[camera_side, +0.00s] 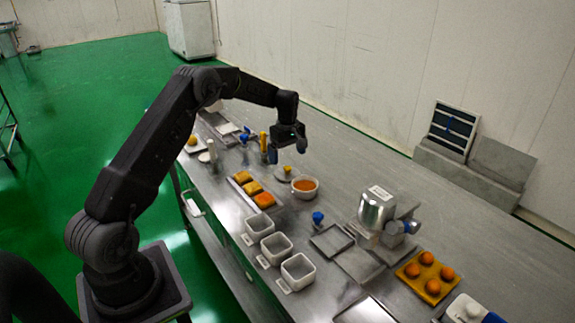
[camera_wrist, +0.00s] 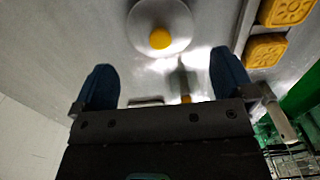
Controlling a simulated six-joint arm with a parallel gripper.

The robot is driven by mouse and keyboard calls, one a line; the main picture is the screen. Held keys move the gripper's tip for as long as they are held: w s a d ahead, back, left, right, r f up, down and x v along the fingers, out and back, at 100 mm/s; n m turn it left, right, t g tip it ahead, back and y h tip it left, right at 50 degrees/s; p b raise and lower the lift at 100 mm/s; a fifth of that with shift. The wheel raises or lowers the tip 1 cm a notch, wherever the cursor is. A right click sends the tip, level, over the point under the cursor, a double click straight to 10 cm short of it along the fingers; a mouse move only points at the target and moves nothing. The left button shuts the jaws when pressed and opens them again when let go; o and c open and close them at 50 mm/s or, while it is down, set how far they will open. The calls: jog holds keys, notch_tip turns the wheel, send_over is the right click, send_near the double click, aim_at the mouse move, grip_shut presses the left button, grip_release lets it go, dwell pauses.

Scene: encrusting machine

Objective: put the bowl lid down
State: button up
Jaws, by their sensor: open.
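The bowl lid (camera_side: 281,175), a pale disc with a yellow knob, appears to lie flat on the steel table beside the bowl. In the wrist view the lid (camera_wrist: 160,18) is at the top centre, its knob facing the camera. The white bowl (camera_side: 305,190) holds orange contents and stands uncovered just right of the lid in the side view. My gripper (camera_side: 287,148) is above the lid, its blue fingers apart and nothing between them. In the wrist view my gripper (camera_wrist: 165,80) also shows an empty gap, with the lid beyond the fingertips.
A tray of yellow and orange moulded pieces (camera_side: 252,188) lies left of the bowl, and white square containers (camera_side: 275,248) stand in front. A blue-topped item (camera_side: 318,218) and a metal machine (camera_side: 376,208) are to the right. The table behind the bowl (camera_side: 345,160) is clear.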

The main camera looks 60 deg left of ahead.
aim_at(288, 168)
jog(key=s+d+r+m+t, duration=0.15)
jog(key=d+r, duration=0.25)
jog(key=r, duration=0.4)
jog(key=s+d+r+m, duration=0.3)
jog(key=d+r, duration=0.2)
jog(key=r, duration=0.3)
jog(key=s+d+r+m+t, duration=0.1)
jog(key=s+d+r+m, duration=0.4)
jog(key=s+d+r, duration=0.25)
jog(key=s+d+f+m+t, duration=0.1)
jog(key=s+d+m, duration=0.3)
jog(key=s, duration=0.6)
jog(key=s+d+f+m+t, duration=0.2)
jog(key=s+d+m, duration=0.2)
jog(key=s, duration=0.6)
jog(key=shift+d+f, duration=0.15)
jog(key=shift+d, duration=1.05)
